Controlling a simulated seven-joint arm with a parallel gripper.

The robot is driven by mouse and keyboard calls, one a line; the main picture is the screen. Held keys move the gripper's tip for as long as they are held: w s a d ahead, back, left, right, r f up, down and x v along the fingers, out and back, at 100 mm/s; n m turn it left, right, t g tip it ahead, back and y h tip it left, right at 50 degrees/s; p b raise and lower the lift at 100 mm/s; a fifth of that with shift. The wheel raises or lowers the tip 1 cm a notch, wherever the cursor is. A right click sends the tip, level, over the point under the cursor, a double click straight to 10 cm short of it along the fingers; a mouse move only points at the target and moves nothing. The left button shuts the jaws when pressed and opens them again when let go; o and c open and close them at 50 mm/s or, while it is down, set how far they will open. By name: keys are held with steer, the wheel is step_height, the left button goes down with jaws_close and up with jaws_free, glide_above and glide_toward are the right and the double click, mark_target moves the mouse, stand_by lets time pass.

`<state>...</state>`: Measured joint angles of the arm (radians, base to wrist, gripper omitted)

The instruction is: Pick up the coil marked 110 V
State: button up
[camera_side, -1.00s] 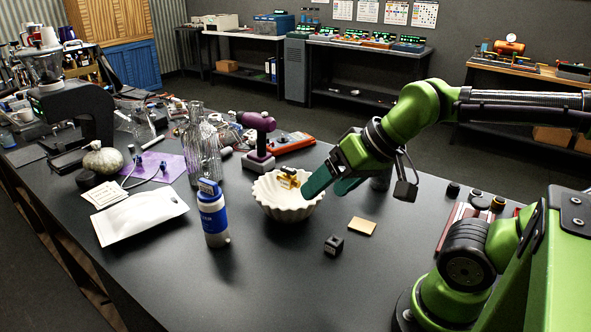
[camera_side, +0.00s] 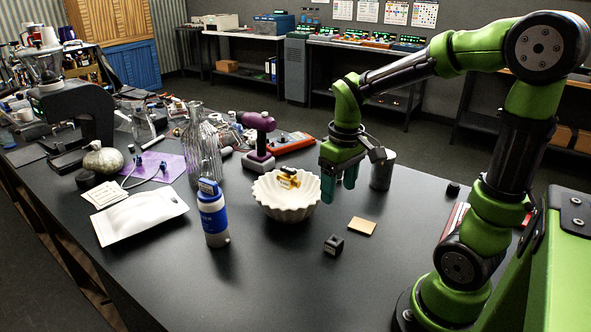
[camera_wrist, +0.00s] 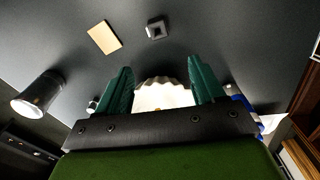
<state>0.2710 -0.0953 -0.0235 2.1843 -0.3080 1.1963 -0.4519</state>
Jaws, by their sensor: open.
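A small black block (camera_side: 334,245), coil-like with an opening in its top, lies on the dark table. It also shows in the wrist view (camera_wrist: 156,29). A yellow and black part (camera_side: 289,179) with a small pale label sits in a white fluted bowl (camera_side: 286,207). I cannot read a 110 V mark on either. My gripper (camera_side: 339,190) points down just right of the bowl, above the table, open and empty. In the wrist view its green fingers (camera_wrist: 160,75) are apart, with the bowl (camera_wrist: 160,93) showing between them, its contents mostly hidden.
A metal cup (camera_side: 382,172) stands behind my gripper. A blue and white bottle (camera_side: 213,218) and a purple tool (camera_side: 259,140) stand near the bowl. The front table is clear.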

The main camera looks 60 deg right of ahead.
steer(key=n, duration=0.1)
glide_above(333, 240)
steer(key=f, duration=1.1)
steer(key=shift+s+a, duration=0.1)
steer(key=shift+s, duration=0.25)
steer(key=shift+w+a+f, duration=0.1)
steer(key=shift+w+f, duration=0.05)
steer(key=shift+f, duration=1.25)
steer(key=shift+w+a+f, duration=0.1)
steer(key=shift+f, duration=1.25)
steer(key=shift+c, duration=0.5)
steer(key=c, duration=1)
steer(key=shift+r, duration=0.1)
